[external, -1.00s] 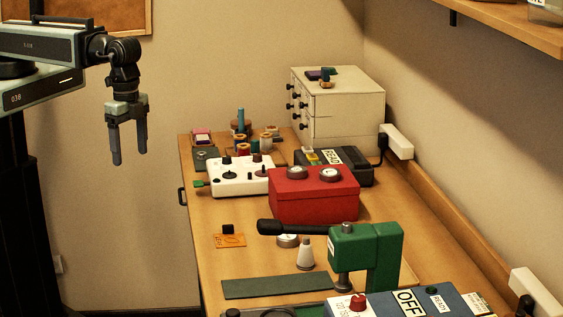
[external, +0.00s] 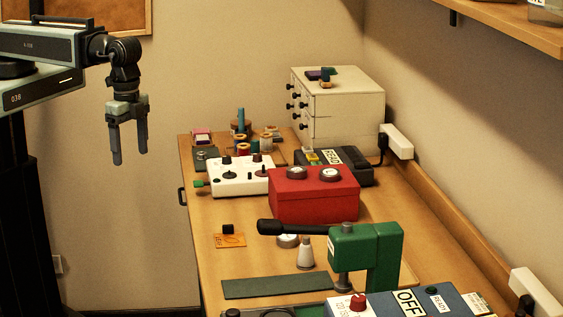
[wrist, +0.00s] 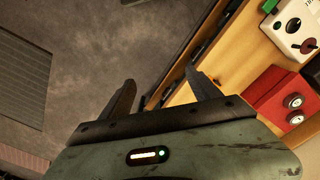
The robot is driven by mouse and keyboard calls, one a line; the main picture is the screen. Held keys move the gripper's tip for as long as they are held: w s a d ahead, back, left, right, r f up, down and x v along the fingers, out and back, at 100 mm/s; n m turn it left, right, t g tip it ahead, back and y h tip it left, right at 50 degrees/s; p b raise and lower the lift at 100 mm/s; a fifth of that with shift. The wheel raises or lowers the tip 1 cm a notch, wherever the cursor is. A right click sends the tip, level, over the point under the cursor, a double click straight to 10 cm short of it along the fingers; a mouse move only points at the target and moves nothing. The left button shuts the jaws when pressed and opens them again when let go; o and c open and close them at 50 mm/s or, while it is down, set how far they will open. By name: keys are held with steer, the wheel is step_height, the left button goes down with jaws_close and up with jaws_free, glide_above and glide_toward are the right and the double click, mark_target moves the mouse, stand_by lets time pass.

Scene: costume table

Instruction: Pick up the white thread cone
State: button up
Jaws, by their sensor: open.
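The white thread cone (external: 305,254) stands upright on the wooden table, just left of the green press and in front of the red box. My gripper (external: 128,160) is open and empty, fingers pointing down. It hangs in the air left of the table, well away from the cone and higher than the tabletop. In the wrist view my gripper's two fingers (wrist: 160,90) are spread apart with the floor and the table edge beyond them. I cannot see the cone in the wrist view.
A green press (external: 368,252) with a black handle stands right of the cone. A small round gauge (external: 287,241) is close behind the cone. A red box (external: 313,200) and white control box (external: 238,177) stand further back. A dark green mat (external: 277,287) lies in front.

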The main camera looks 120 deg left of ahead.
steer(key=c, duration=0.7)
